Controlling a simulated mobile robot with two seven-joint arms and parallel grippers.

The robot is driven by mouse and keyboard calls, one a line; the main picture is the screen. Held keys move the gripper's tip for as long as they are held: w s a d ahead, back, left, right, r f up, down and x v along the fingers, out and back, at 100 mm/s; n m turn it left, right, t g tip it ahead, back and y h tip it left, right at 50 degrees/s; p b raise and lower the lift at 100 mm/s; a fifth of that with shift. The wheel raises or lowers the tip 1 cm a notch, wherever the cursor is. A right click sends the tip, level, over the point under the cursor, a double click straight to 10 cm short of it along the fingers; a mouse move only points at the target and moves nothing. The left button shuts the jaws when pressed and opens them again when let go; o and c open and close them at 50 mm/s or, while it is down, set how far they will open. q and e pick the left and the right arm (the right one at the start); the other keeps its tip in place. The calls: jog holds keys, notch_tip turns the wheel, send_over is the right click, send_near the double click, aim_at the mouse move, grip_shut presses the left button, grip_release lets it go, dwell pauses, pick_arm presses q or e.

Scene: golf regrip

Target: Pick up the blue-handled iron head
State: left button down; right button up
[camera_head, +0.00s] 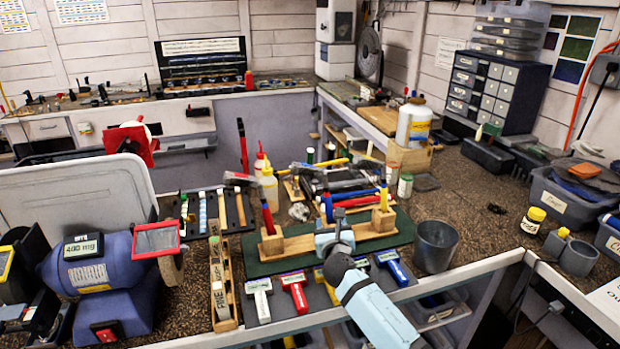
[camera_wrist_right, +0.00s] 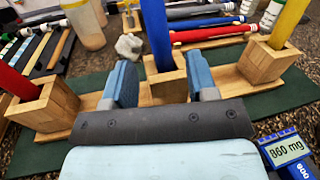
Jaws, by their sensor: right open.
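A blue handle (camera_head: 328,206) stands upright in the middle wooden block of a wooden rack (camera_head: 298,245). It also shows in the right wrist view (camera_wrist_right: 156,32), rising from its block (camera_wrist_right: 166,82). A red handle (camera_head: 267,217) stands in the left block and a yellow handle (camera_head: 384,197) in the right block. My right gripper (camera_head: 334,239) is open at the middle block. In the wrist view its two blue fingers (camera_wrist_right: 163,84) are apart, one on each side of the blue handle and block. Whether they touch is unclear. Any iron head is hidden. My left gripper is not in view.
The rack stands on a green mat (camera_head: 257,267). White, red and blue tools with small displays lie in front; the blue one (camera_head: 392,264) reads 860 mg. A grey cup (camera_head: 435,246) is to the right. A blue grinder (camera_head: 100,272) stands at left. Bottles and tools crowd behind.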

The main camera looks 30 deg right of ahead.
aim_at(330, 215)
jog(key=x, duration=0.5)
jog(key=shift+w+r, duration=0.1)
jog(key=shift+r, duration=0.05)
jog(key=shift+c, duration=0.5)
grip_shut()
